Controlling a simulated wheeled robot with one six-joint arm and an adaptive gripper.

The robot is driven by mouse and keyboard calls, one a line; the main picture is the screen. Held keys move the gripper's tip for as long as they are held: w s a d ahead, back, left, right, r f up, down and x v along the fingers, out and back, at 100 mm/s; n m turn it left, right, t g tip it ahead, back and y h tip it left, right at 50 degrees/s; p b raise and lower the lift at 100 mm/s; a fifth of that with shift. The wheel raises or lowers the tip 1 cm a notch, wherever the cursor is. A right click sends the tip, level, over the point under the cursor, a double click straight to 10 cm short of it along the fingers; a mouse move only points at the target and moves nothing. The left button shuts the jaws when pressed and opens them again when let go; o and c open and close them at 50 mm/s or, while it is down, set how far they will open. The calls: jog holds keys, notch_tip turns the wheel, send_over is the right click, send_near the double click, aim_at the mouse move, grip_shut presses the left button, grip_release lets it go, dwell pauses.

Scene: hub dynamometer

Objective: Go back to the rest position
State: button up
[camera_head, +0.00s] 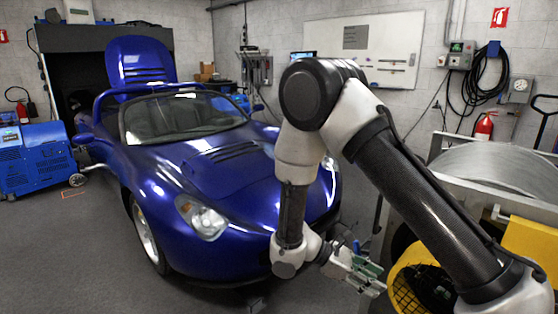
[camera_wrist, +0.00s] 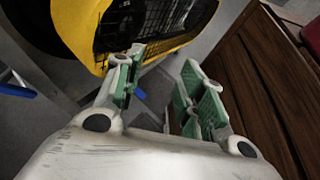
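My gripper (camera_wrist: 158,90) shows in the wrist view with its two green-padded fingers apart and nothing between them. In the head view my gripper (camera_head: 366,272) is low at the right, at the end of my bent arm, in front of the blue car and just left of a yellow guard. The guard's black mesh lies beyond the left finger in the wrist view. I cannot tell whether the gripper touches anything; it appears apart from the guard.
A blue convertible (camera_head: 215,170) with raised rear lid fills the middle. The yellow guard (camera_head: 408,262) and a metal roller machine (camera_head: 490,165) stand at the right. A brown wooden cabinet (camera_wrist: 262,85) is close right of my gripper. A blue wheeled unit (camera_head: 35,158) stands far left.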

jog(key=s+d+r+m+t+y, duration=0.2)
jog(key=s+d+r+m+y, duration=0.2)
jog(key=r, duration=0.5)
jog(key=s+d+r+m+t+y, duration=0.2)
jog(key=s+d+r+m+y, duration=0.2)
jog(key=r, duration=0.6)
jog(key=s+d+r+m+t+y, duration=0.2)
jog(key=s+d+r+m+y, duration=0.2)
jog(key=r, duration=0.6)
jog(key=s+m, duration=0.2)
jog(key=m, duration=0.1)
jog(key=shift+d+m+t, duration=0.25)
jog(key=shift+m+t, duration=0.05)
jog(key=shift+t, duration=0.1)
jog(key=shift+r, duration=0.1)
